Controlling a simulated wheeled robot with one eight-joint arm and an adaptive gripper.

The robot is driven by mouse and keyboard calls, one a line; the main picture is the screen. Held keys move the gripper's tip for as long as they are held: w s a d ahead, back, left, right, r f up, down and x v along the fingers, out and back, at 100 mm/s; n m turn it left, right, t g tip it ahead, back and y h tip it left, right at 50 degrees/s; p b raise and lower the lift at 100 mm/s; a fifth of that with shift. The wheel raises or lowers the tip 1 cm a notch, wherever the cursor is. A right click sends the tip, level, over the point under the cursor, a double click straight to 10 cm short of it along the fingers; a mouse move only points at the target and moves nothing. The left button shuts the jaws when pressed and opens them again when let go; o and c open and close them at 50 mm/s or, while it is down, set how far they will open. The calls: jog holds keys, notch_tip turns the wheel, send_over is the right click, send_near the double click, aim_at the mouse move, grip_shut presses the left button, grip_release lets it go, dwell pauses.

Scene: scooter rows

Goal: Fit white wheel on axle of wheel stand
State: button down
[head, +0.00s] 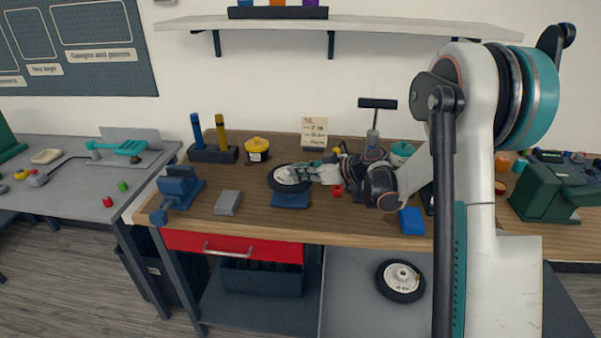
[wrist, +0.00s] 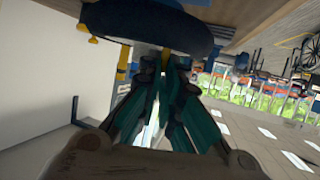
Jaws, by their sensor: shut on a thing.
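A wheel with a black tyre and pale hub (head: 285,177) is held over the workbench in the head view. My gripper (head: 308,173) reaches in from the right and is shut on the wheel's right side. In the wrist view, the dark tyre (wrist: 150,22) crosses the top, at the tips of my gripper's teal fingers (wrist: 165,68). The blue wheel stand (head: 290,201) is directly below the wheel in the head view. Its axle is hidden, and I cannot tell whether the wheel touches it.
A second white-hubbed wheel (head: 401,280) lies on the lower shelf. A blue vise (head: 179,190) and grey block (head: 228,203) stand left of the stand. A red item (head: 337,190) and blue block (head: 411,221) are to the right. The bench front (head: 270,226) is clear.

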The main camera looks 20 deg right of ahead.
jog(key=shift+f+b, duration=0.3)
jog(key=shift+f, duration=0.2)
jog(key=c, duration=1.7)
grip_release()
jog(key=v, duration=1.2)
